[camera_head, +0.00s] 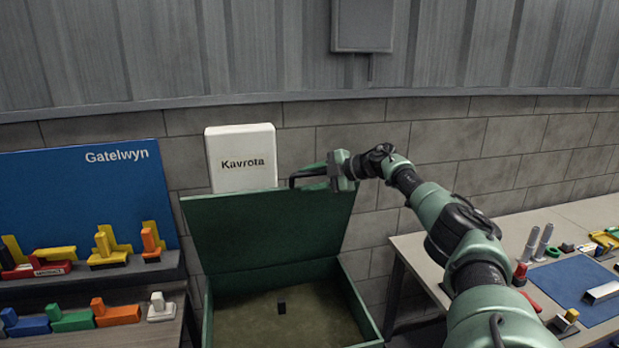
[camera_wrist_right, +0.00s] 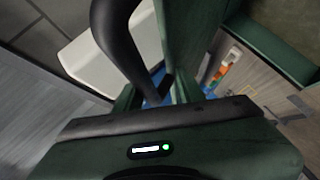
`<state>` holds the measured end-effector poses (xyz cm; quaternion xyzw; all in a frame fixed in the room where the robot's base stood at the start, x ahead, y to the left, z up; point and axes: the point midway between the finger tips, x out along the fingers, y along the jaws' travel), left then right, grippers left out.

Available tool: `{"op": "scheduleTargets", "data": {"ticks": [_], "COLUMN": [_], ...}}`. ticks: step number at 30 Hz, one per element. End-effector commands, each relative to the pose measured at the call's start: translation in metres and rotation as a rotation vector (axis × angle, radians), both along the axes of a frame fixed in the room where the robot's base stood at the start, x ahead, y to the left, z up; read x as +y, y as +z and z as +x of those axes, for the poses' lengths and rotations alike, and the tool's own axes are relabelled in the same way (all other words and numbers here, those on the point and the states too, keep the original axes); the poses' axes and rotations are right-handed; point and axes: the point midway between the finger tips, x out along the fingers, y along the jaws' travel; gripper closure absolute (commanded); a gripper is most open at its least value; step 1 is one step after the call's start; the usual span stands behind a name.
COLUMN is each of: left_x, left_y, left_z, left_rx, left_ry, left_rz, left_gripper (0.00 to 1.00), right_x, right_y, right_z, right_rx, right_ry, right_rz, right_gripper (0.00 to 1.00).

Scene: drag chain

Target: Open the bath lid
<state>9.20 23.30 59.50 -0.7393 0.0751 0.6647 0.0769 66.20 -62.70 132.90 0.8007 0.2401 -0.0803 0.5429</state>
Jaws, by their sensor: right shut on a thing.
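The bath is a green box (camera_head: 362,305) standing on the floor in the middle of the head view. Its green lid (camera_head: 270,232) is raised, hinged at the back and standing steeply, so the inside shows. A black bar handle (camera_head: 305,178) is at the lid's upper edge. My right gripper (camera_head: 333,171) is at that edge, shut on the handle. In the right wrist view the dark curved handle (camera_wrist_right: 118,35) runs down to the jaws, beside the green lid (camera_wrist_right: 192,45). The exact contact is partly hidden. My left gripper is not in view.
A white Kavrota box (camera_head: 241,176) stands behind the lid. A blue Gatelwyn panel (camera_head: 75,195) and shelves of coloured parts are on the left. A workbench (camera_head: 570,215) with a blue mat (camera_head: 575,290) is on the right.

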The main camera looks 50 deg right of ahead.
Motion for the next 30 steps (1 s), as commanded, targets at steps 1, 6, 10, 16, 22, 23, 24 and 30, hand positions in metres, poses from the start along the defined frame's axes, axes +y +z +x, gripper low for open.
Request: {"op": "scheduleTargets", "data": {"ticks": [1, 6, 10, 16, 22, 23, 24, 30], "left_x": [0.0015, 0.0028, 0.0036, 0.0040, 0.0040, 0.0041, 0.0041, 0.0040], "left_y": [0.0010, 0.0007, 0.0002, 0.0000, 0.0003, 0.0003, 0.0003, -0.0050], "left_z": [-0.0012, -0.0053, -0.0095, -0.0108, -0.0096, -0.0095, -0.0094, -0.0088], "left_rx": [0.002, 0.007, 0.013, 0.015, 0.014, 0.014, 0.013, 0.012], "left_ry": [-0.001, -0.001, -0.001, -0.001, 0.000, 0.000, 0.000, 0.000], "left_rz": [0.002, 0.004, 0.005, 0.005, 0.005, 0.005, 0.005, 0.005], "left_gripper": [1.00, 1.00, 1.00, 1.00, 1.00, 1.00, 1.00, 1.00], "right_x": [-0.0001, 0.0003, 0.0005, 0.0010, 0.0014, 0.0014, 0.0014, -0.0026], "right_y": [-0.0054, -0.0071, -0.0082, -0.0092, -0.0078, -0.0077, -0.0074, -0.0048], "right_z": [-0.0004, -0.0012, -0.0013, -0.0015, -0.0014, -0.0015, -0.0015, -0.0093], "right_rx": [0.013, 0.022, 0.024, 0.025, 0.024, 0.024, 0.023, 0.020], "right_ry": [-0.001, -0.001, 0.000, 0.002, 0.003, 0.003, 0.003, 0.001], "right_rz": [-0.006, -0.004, -0.005, -0.005, -0.002, -0.002, -0.002, -0.002], "right_gripper": [1.00, 1.00, 1.00, 0.62, 0.62, 0.62, 0.62, 0.62]}}
